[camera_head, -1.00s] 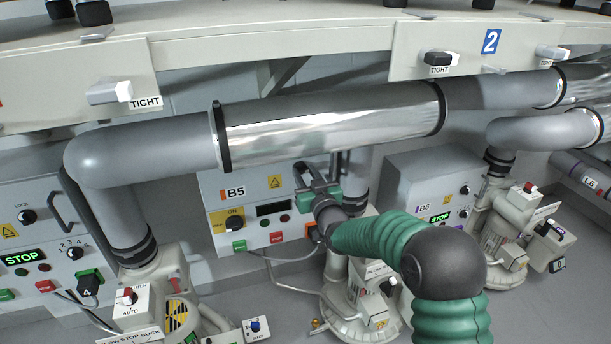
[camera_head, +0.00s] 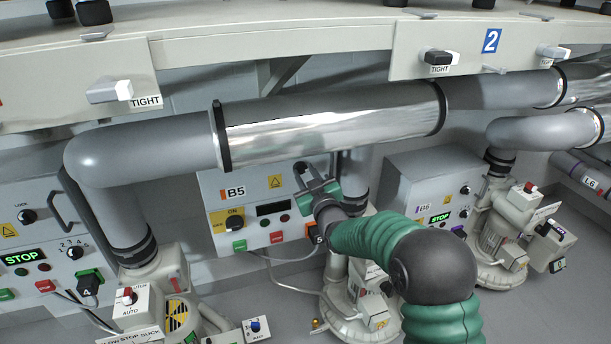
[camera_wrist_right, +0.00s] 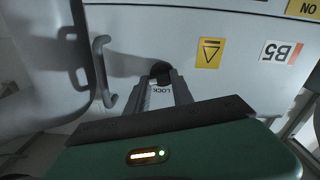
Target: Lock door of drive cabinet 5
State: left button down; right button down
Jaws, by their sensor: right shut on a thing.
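Drive cabinet B5 (camera_head: 208,184) stands at the middle of the head view, its front a light grey panel with a "B5" label. In the right wrist view the same cabinet front (camera_wrist_right: 225,85) appears upside down. My right gripper (camera_head: 304,172) is at the upper right of that front. In the wrist view its fingers (camera_wrist_right: 162,90) are shut on the dark round lock knob (camera_wrist_right: 160,70), with the "LOCK" label showing between them. The fingers hide part of the knob. My left gripper is not in view.
A door handle (camera_wrist_right: 103,70) is beside the gripper in the wrist view. A large grey and silver pipe (camera_head: 330,125) runs above the cabinet. Cabinet B6 (camera_head: 410,185) stands to the right, and another cabinet (camera_head: 20,205) to the left.

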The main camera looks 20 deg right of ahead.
jog(key=n, duration=0.3)
jog(key=shift+a+n, duration=0.15)
jog(key=shift+n, duration=0.25)
jog(key=n, duration=0.3)
jog(key=shift+a+n+b, duration=0.1)
jog(key=shift+n+b, duration=0.2)
jog(key=shift+b, duration=0.1)
jog(key=n, duration=0.3)
jog(key=shift+a+n+b, duration=0.15)
jog(key=shift+n+b, duration=0.15)
jog(key=shift+f+n, duration=0.15)
jog(key=shift+n, duration=1.75)
jog(key=shift+s, duration=0.1)
jog(key=c, duration=1.1)
grip_release()
